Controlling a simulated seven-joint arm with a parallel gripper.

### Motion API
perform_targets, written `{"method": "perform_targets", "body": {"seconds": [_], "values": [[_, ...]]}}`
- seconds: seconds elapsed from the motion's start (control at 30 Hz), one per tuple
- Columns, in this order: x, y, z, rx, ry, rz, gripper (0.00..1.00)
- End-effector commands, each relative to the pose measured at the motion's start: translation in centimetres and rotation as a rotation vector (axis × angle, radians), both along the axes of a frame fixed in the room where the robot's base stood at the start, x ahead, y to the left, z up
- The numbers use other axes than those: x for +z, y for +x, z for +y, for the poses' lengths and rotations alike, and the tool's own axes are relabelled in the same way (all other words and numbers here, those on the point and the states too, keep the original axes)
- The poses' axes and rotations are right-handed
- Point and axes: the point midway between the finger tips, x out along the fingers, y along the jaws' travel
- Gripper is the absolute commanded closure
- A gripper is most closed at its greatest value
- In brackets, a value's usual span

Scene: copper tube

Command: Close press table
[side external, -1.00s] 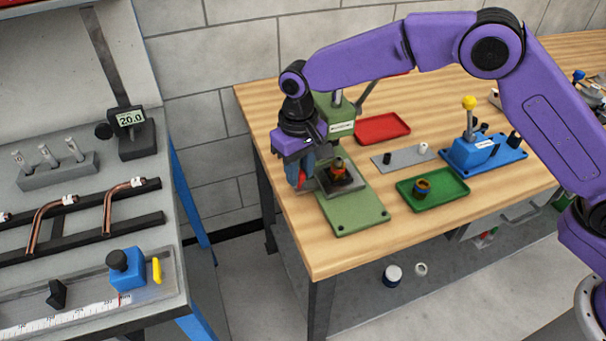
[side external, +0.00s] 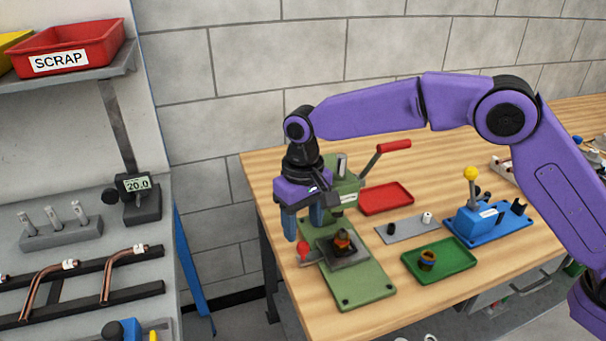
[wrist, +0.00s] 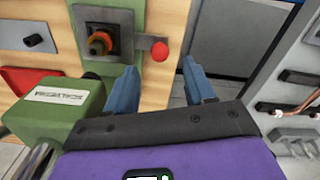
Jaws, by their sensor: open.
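The green press (side external: 350,283) stands on the wooden bench. Its dark square table (side external: 356,250) sits low on the base, in front of the press head (side external: 346,197). A small brass-and-black part (side external: 343,240) stands on the table. A red knob (side external: 303,248) sticks out at the table's left on a short lever; it also shows in the wrist view (wrist: 159,51). My gripper (side external: 304,228) is open and empty, with its blue fingers pointing down above the knob. In the wrist view, my gripper (wrist: 160,86) shows the knob beyond and between its fingertips, apart from both.
A press lever with a red grip (side external: 394,146) rises behind the head. A red tray (side external: 386,198), grey plate (side external: 408,229), green tray (side external: 440,261) and blue fixture (side external: 488,220) lie to the right. A grey bench with copper tubes (side external: 115,268) stands left, across a gap.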

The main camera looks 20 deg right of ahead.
Motion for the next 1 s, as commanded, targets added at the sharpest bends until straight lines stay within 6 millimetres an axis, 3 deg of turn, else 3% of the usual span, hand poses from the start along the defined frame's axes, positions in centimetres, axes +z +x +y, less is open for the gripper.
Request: {"method": "perform_targets", "body": {"seconds": [0.3,0.5,0.7,1.0], "values": [[7.0,0.0,0.0,0.001,0.003,-0.004,0.46],[10.3,0.0,0.1,0.001,0.003,-0.003,0.46],[11.9,0.0,0.0,0.0,0.002,-0.002,0.46],[12.2,0.0,0.0,0.001,0.0,0.0,0.46]]}}
